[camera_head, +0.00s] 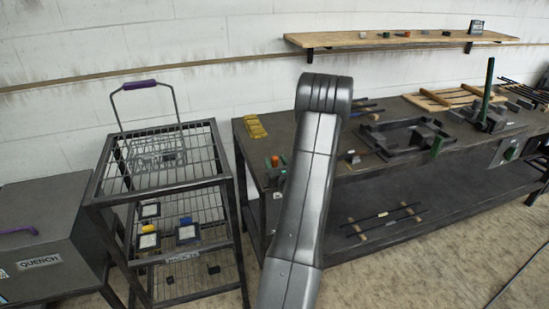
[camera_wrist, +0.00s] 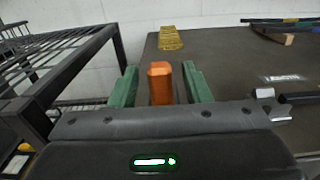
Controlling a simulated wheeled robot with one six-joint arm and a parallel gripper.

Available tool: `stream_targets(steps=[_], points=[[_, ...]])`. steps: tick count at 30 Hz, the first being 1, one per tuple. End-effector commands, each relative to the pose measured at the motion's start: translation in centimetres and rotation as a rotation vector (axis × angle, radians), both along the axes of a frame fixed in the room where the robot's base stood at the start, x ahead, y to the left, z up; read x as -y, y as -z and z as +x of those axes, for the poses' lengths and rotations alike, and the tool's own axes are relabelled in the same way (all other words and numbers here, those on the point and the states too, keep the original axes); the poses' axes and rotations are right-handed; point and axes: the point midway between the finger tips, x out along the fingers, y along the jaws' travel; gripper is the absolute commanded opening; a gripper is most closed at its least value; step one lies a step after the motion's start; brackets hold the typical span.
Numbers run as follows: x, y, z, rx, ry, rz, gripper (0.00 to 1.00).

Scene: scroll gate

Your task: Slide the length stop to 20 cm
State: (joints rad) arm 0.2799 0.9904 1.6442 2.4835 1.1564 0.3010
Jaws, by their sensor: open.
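My gripper (camera_wrist: 160,68) is open in the wrist view, with one green finger on each side of an upright orange block (camera_wrist: 161,85). A gap shows between the block and each finger, and the block's lower part is hidden behind my gripper's body. A small orange piece (camera_head: 275,160) also shows at the bench's left end in the head view, beside a green part. No scale or 20 cm mark is readable, and I cannot tell for sure which part is the length stop.
The dark workbench (camera_head: 400,160) carries yellow blocks (camera_head: 254,127), a grey frame fixture (camera_head: 405,137) and rods. A wire rack cart (camera_head: 165,187) stands close on the left, beside a grey QUENCH box (camera_head: 45,240). A wooden shelf (camera_head: 400,39) hangs above.

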Motion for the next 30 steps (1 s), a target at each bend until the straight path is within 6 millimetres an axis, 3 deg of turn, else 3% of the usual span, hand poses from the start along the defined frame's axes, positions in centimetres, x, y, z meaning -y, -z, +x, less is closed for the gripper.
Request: stream_targets(steps=[5,13,20,26,30], points=[[-0.4,0.0,1.1,0.001,0.000,0.001,0.44],[-0.4,0.0,1.2,0.001,0.001,0.001,0.44],[-0.4,0.0,1.2,0.001,0.000,0.001,0.00],[-0.1,0.1,1.3,0.001,0.001,0.000,0.00],[2.2,0.3,2.1,0.005,0.004,0.001,0.00]])
